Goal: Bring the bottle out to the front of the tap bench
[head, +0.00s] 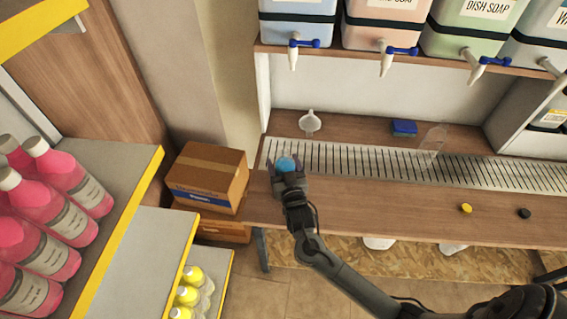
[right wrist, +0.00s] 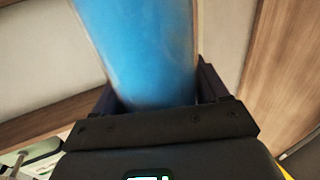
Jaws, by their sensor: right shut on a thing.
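My right gripper (head: 288,176) is shut on a blue bottle (head: 286,163) at the left end of the tap bench (head: 350,207). In the head view only the rounded blue top of the bottle shows above the jaws; the gripper hides the rest. In the right wrist view the blue bottle (right wrist: 142,50) stands between the two jaws (right wrist: 155,98) and fills the upper middle. I cannot tell whether its base touches the bench or the slatted drip grate (head: 370,162). My left gripper is not in view.
Drums with blue taps (head: 305,43) line the shelf above. A white funnel (head: 310,122), a blue sponge (head: 404,127) and a clear container (head: 434,140) are at the back. Yellow (head: 466,208) and black (head: 524,213) caps lie front right. A cardboard box (head: 208,177) stands left.

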